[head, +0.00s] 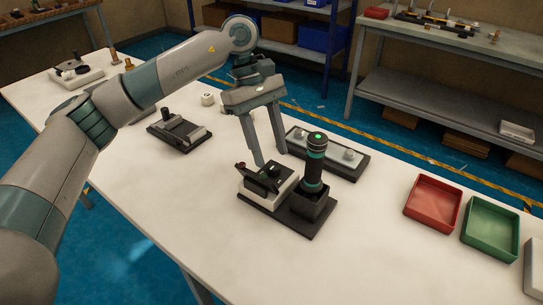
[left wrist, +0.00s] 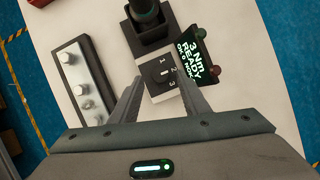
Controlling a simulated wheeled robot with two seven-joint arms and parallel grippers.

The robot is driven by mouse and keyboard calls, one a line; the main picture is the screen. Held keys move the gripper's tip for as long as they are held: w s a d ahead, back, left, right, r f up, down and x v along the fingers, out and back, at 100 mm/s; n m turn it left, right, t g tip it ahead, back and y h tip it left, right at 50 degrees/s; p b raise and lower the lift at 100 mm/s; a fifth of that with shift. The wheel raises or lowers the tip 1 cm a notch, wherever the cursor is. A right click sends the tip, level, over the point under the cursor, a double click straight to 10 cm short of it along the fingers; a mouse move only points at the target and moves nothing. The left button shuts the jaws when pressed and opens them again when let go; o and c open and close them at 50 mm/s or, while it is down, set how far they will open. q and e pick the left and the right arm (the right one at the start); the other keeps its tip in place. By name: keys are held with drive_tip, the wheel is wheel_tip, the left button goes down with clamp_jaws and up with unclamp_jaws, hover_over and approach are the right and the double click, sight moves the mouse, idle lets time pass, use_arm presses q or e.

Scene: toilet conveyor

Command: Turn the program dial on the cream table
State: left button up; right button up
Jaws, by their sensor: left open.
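My left gripper (head: 270,158) is open, pointing down over the controller. In the left wrist view, its fingertips (left wrist: 160,84) lie either side of the dial, with gaps visible; contact cannot be told. A display (left wrist: 193,57) beside the dial reads "3 Nm READY". In the head view the dial is hard to make out. My right gripper is not in view.
A black driver with teal bands (head: 315,160) stands upright in a holder close right of the gripper. A grey panel with knobs (head: 343,157) lies behind. A red tray (head: 433,204) and a green tray (head: 490,228) are at right. The front table area is clear.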

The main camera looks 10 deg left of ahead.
use_arm(q)
drive_tip(key=b+v, duration=0.1)
drive_tip(key=v, duration=1.3)
drive_tip(key=shift+r, duration=0.2)
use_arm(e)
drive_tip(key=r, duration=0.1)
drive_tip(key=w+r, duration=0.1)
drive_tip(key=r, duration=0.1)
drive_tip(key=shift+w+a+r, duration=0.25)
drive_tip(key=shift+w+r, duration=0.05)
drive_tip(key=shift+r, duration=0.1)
use_arm(q)
drive_tip(key=shift+w, duration=0.1)
